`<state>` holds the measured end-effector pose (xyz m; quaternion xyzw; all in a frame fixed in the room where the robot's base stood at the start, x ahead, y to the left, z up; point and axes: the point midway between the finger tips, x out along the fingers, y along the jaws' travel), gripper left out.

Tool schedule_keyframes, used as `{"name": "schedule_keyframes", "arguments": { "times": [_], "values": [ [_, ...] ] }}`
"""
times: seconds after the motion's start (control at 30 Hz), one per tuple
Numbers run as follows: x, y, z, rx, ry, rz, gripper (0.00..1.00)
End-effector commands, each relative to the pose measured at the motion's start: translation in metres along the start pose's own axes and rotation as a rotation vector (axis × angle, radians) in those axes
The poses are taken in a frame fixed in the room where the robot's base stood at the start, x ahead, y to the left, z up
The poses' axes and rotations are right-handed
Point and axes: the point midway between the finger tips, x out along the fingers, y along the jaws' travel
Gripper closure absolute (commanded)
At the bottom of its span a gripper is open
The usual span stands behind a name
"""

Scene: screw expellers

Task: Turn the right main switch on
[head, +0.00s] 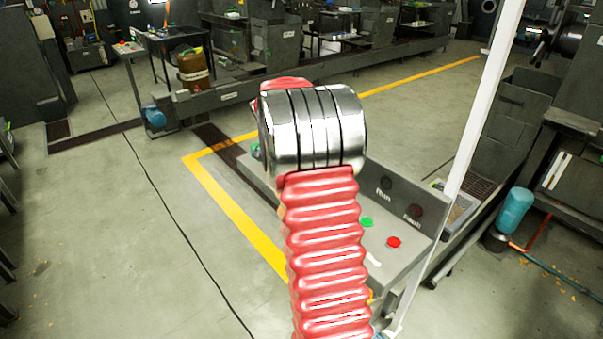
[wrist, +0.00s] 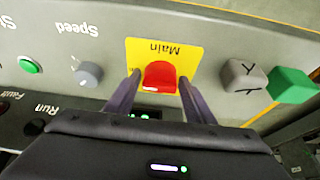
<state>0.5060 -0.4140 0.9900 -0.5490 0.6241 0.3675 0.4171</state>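The red main switch (wrist: 160,77) sits on a yellow plate (wrist: 190,52) that reads "Main", upside down in the wrist view. My gripper (wrist: 158,79) is open, with one dark finger on each side of the switch. Small gaps seem to show between the fingertips and the switch; contact cannot be told for sure. The switch stands between the fingertips and is not gripped. In the head view my arm hides the switch and my gripper. Part of the grey control panel (head: 412,197) shows there, right of my arm.
In the wrist view a grey speed knob (wrist: 88,75) and a green button (wrist: 30,65) are left of the switch. A white post (head: 478,130) rises beside the panel.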

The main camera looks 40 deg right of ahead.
Motion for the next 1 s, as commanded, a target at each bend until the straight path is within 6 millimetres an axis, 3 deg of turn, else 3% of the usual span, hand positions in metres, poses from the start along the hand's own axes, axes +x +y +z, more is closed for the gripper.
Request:
{"name": "schedule_keyframes", "arguments": {
  "times": [0.13, 0.57, 1.0],
  "values": [
    [0.0, 0.0, 0.0, 0.0, 0.0, 0.0, 0.41],
    [-0.01, -0.001, -0.001, -0.001, 0.002, -0.002, 0.41],
    [-0.08, -0.001, 0.0, -0.001, 0.001, -0.003, 0.41]
  ]
}}
